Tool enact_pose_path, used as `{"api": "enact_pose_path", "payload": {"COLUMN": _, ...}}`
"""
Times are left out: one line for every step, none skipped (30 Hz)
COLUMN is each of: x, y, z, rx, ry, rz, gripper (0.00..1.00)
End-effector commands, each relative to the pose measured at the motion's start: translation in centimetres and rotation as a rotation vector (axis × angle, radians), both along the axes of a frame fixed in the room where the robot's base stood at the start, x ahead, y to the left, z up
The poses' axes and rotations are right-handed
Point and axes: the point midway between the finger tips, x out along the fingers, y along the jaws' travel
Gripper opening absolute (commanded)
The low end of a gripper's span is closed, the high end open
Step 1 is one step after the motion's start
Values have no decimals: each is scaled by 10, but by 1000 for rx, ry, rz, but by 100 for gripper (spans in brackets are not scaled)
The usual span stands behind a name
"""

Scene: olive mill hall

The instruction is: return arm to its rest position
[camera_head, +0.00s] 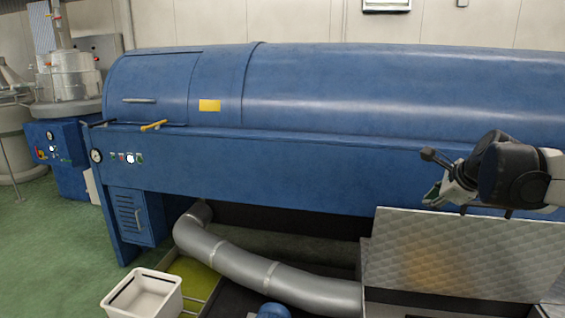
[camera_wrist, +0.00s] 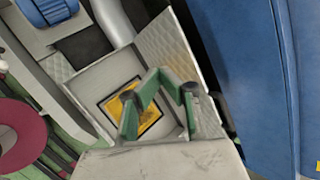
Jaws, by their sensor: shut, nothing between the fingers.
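My gripper (camera_head: 434,198) is at the right side of the head view, in front of the long blue machine (camera_head: 380,95) and above a metal plate. It points to the left, and the dark wrist joint sits behind it. In the wrist view my gripper (camera_wrist: 160,77) shows green fingers with dark joints. Its tips are together with nothing between them. The gripper appears apart from the machine, though the exact gap cannot be told.
A patterned metal plate (camera_head: 465,250) stands below the gripper. A grey pipe (camera_head: 240,268) curves under the machine. A white bin (camera_head: 143,297) stands at the lower left. The wrist view shows a yellow panel (camera_wrist: 150,122) and a red disc (camera_wrist: 18,135). Green floor (camera_head: 40,255) is open at left.

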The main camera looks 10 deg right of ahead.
Motion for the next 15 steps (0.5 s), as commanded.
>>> {"api": "enact_pose_path", "payload": {"x": -7, "y": 31, "z": -1, "rx": -74, "ry": 19, "rz": 105, "gripper": 0}}
{"api": "enact_pose_path", "payload": {"x": -12, "y": 47, "z": -2, "rx": -122, "ry": 30, "rz": 166, "gripper": 0}}
{"api": "enact_pose_path", "payload": {"x": -18, "y": 66, "z": -3, "rx": -187, "ry": 44, "rz": 249, "gripper": 0}}
{"api": "enact_pose_path", "payload": {"x": -24, "y": 80, "z": -4, "rx": -233, "ry": 52, "rz": 310, "gripper": 0}}
{"api": "enact_pose_path", "payload": {"x": -30, "y": 94, "z": -5, "rx": -281, "ry": 61, "rz": 372, "gripper": 0}}
{"api": "enact_pose_path", "payload": {"x": -38, "y": 111, "z": -8, "rx": -343, "ry": 72, "rz": 454, "gripper": 0}}
{"api": "enact_pose_path", "payload": {"x": -44, "y": 124, "z": -10, "rx": -391, "ry": 81, "rz": 515, "gripper": 0}}
{"api": "enact_pose_path", "payload": {"x": -51, "y": 136, "z": -12, "rx": -439, "ry": 87, "rz": 577, "gripper": 0}}
{"api": "enact_pose_path", "payload": {"x": -61, "y": 151, "z": -15, "rx": -502, "ry": 97, "rz": 657, "gripper": 0}}
{"api": "enact_pose_path", "payload": {"x": -68, "y": 162, "z": -18, "rx": -548, "ry": 101, "rz": 718, "gripper": 0}}
{"api": "enact_pose_path", "payload": {"x": -76, "y": 173, "z": -20, "rx": -595, "ry": 107, "rz": 778, "gripper": 0}}
{"api": "enact_pose_path", "payload": {"x": -86, "y": 186, "z": -24, "rx": -656, "ry": 113, "rz": 857, "gripper": 0}}
{"api": "enact_pose_path", "payload": {"x": -94, "y": 195, "z": -27, "rx": -704, "ry": 118, "rz": 916, "gripper": 0}}
{"api": "enact_pose_path", "payload": {"x": -103, "y": 204, "z": -31, "rx": -750, "ry": 121, "rz": 975, "gripper": 0}}
{"api": "enact_pose_path", "payload": {"x": -114, "y": 214, "z": -36, "rx": -812, "ry": 127, "rz": 1053, "gripper": 0}}
